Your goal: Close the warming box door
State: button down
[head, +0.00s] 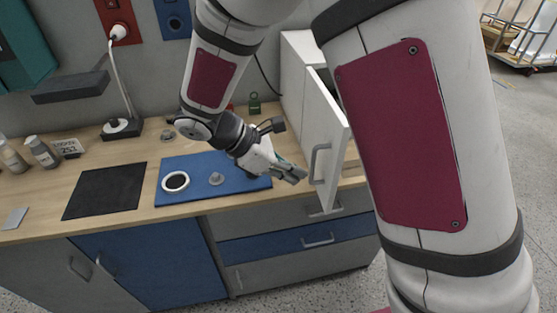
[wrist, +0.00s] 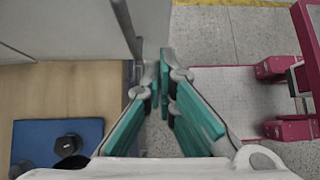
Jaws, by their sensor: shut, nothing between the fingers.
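The warming box (head: 300,58) is a white cabinet at the back right of the counter, partly hidden behind my arm. Its white door (head: 324,125) stands open, swung out toward the counter's front edge, with a grey bar handle (head: 316,165) on its face. My gripper (head: 303,175) is shut and empty, just left of the handle in the head view. In the wrist view the fingertips (wrist: 160,72) are together close to the door (wrist: 128,25) and its handle (wrist: 134,72). I cannot tell whether they touch.
A blue mat (head: 205,194) with a white ring (head: 175,181) and a small grey knob (head: 216,179) lies left of my gripper. Drawers (head: 290,245) are below the counter.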

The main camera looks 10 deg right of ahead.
aim_at(330, 182)
jog(key=shift+s+d+f+p, duration=0.1)
jog(key=shift+d+f+p, duration=0.1)
jog(key=shift+d, duration=0.7)
jog(key=shift+d+f+p, duration=0.25)
jog(key=shift+d, duration=0.65)
jog(key=shift+s+d+f+p, duration=0.1)
jog(key=shift+d+f+p, duration=0.1)
jog(key=shift+d, duration=0.7)
